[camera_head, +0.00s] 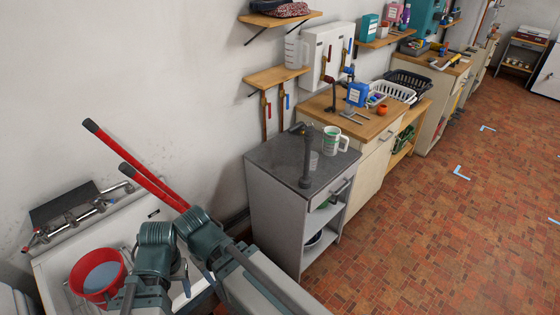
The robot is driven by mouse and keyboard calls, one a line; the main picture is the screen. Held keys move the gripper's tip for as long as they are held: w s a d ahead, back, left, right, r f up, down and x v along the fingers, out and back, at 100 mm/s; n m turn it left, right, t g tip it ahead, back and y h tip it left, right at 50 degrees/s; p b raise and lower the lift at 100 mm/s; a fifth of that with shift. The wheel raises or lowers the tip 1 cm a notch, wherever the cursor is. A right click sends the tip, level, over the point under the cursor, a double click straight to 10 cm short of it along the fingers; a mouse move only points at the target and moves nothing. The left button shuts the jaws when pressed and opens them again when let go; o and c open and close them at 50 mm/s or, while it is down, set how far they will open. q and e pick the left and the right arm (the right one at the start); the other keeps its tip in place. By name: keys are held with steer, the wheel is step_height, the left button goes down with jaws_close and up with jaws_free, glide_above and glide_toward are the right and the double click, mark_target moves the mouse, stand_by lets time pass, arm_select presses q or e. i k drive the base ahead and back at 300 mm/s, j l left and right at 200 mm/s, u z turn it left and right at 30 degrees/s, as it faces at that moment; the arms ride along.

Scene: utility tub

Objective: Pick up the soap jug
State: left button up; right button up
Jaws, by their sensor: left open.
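I cannot tell for sure which container is the soap jug. A blue jug-like container (357,94) with a pale label stands on the wooden counter at the middle. A teal container (369,27) and a pink bottle (393,13) stand on the wall shelf above it. My left gripper (160,284) is open at the lower left, over the sink area, far from these containers. Its fingers are partly hidden by my own arm links.
A red bucket (98,276) sits in the white sink (50,270) below a tap (85,215). The brick floor (430,220) at right is mostly clear.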

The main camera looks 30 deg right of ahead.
mark_target(336, 143)
steer(key=z, duration=1.2)
steer(key=i+l+u, duration=0.2)
steer(key=l, duration=0.15)
steer(key=i+l+u, duration=0.15)
steer(key=l, duration=0.25)
steer(key=i+l+u, duration=0.2)
steer(key=l, duration=0.2)
